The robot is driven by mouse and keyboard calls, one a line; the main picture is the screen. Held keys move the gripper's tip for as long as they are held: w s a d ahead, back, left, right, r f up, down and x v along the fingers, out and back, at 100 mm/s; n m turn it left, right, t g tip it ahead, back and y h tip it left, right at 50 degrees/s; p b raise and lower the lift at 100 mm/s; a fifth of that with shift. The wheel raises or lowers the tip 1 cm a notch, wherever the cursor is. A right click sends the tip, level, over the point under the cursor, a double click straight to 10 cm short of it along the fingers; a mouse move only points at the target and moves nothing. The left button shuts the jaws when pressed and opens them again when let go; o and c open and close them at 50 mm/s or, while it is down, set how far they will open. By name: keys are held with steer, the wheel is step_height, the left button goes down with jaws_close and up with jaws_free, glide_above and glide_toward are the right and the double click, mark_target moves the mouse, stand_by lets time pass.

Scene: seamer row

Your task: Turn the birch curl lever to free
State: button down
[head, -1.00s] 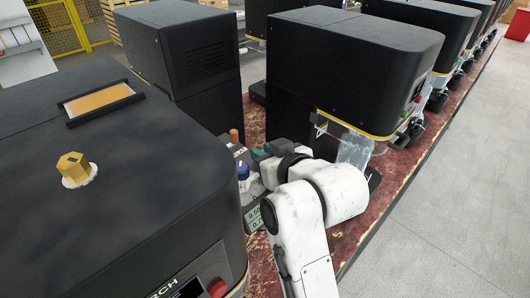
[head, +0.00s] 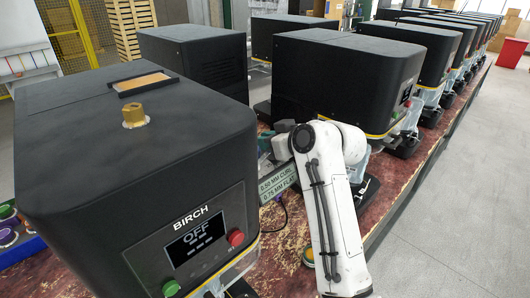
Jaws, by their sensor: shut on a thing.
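The birch machine (head: 120,190) is a large black housing at the left, marked BIRCH, its screen (head: 196,240) reading OFF. A green plate (head: 277,183) reading 0.50 MM CURL and 0.75 MM FLAT shows at its right side. My white arm comes up from the bottom and bends left at the top. My gripper (head: 274,147) is partly in view beside the machine's right rear edge. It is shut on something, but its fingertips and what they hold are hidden. I cannot make out the curl lever.
A brass hex knob (head: 134,116) stands on the birch housing. A row of similar black machines (head: 345,75) runs back on a worn red bench (head: 290,245).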

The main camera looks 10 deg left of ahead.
steer(key=shift+f, duration=0.15)
steer(key=c, duration=1)
jaws_free()
steer(key=shift+c, duration=0.2)
steer(key=shift+d, duration=0.1)
steer(key=b+v, duration=0.2)
steer(key=v, duration=0.8)
steer(key=shift+s+d+r, duration=0.25)
steer(key=shift+r, duration=0.05)
